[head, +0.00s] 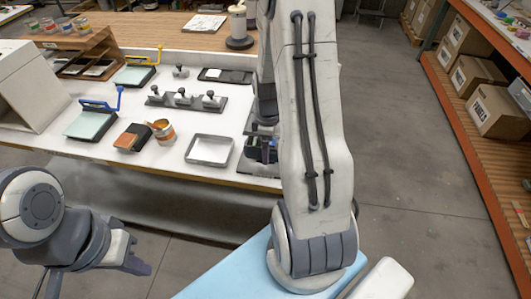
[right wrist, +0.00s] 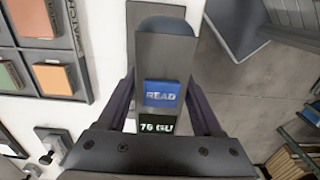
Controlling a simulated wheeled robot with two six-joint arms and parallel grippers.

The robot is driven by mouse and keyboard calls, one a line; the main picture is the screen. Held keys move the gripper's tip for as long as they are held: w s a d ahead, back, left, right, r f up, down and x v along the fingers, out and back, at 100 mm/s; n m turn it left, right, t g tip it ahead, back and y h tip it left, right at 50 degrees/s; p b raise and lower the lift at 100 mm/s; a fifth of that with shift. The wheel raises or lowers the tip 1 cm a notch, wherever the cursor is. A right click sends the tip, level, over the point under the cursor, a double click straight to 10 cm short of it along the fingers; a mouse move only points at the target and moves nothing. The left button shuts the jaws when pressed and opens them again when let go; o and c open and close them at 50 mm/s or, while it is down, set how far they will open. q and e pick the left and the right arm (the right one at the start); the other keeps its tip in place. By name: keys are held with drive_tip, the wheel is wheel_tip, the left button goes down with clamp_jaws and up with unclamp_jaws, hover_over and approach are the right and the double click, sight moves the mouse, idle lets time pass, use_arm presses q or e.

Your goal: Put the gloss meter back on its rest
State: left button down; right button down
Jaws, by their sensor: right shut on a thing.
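The gloss meter (right wrist: 165,60) is a dark grey body with a blue READ button and a small lit display in the right wrist view. My right gripper (right wrist: 163,95) is shut on its sides, one finger on each side. In the head view my right arm hides most of this gripper and the meter at the table's right edge. A grey plate (right wrist: 135,14), perhaps the rest, shows behind the meter's far end; I cannot tell whether they touch. My left gripper (head: 138,262) is in front of the table, apart from everything; its finger opening is unclear.
A rack of coloured swatches (right wrist: 38,50) lies left of the meter.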

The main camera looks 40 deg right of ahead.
drive_tip(key=shift+w+d+f, duration=0.2)
drive_tip(key=shift+w+f, duration=0.2)
drive_tip(key=shift+w, duration=0.3)
wheel_tip(320, 180, down, 4)
drive_tip(key=shift+r+p, duration=0.1)
drive_tip(key=shift+p, duration=0.6)
drive_tip(key=shift+f, duration=0.2)
drive_tip(key=shift+f, duration=0.15)
drive_tip(key=shift+c, duration=0.2)
unclamp_jaws()
